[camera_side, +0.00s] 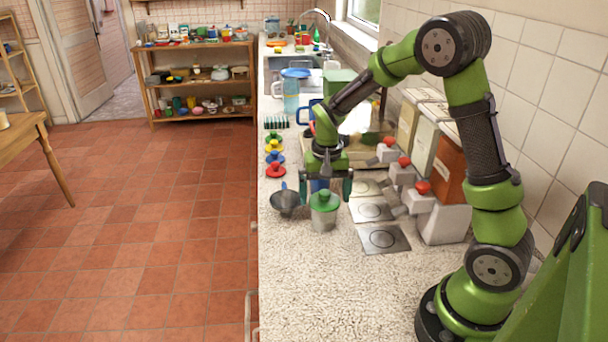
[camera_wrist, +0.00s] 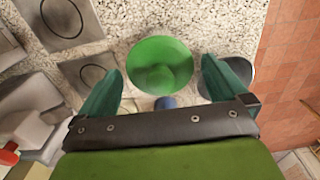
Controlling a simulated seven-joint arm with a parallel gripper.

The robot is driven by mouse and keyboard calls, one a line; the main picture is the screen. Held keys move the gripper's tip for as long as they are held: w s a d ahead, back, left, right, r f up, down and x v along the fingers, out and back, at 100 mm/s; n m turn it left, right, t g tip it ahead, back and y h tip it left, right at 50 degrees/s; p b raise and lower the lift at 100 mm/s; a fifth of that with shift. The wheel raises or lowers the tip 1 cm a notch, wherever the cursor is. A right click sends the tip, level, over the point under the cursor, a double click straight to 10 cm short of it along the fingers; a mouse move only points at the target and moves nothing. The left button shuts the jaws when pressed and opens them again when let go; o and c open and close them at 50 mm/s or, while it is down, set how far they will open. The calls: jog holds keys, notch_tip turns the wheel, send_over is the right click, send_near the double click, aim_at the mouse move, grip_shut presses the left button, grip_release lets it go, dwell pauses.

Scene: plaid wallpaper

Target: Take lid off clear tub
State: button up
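The clear tub (camera_side: 323,219) stands upright on the speckled counter with a green lid (camera_side: 323,199) on top. In the wrist view the round green lid (camera_wrist: 160,65) lies between and slightly beyond my fingertips and hides the tub below. My gripper (camera_side: 327,188) is open just above and behind the tub in the side view. In the wrist view its two teal fingers (camera_wrist: 160,62) are spread wide, one on each side of the lid, with nothing held between them.
A dark bowl or pan (camera_side: 286,202) stands close left of the tub. Grey square plates (camera_side: 384,239) and dispensers with red knobs (camera_side: 422,190) are on the right. Coloured lidded items (camera_side: 275,170) line the counter's left edge. The front counter (camera_side: 330,295) is clear.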

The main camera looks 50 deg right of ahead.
jog(key=c, duration=0.8)
jog(key=shift+c, duration=0.2)
jog(key=shift+r, duration=0.1)
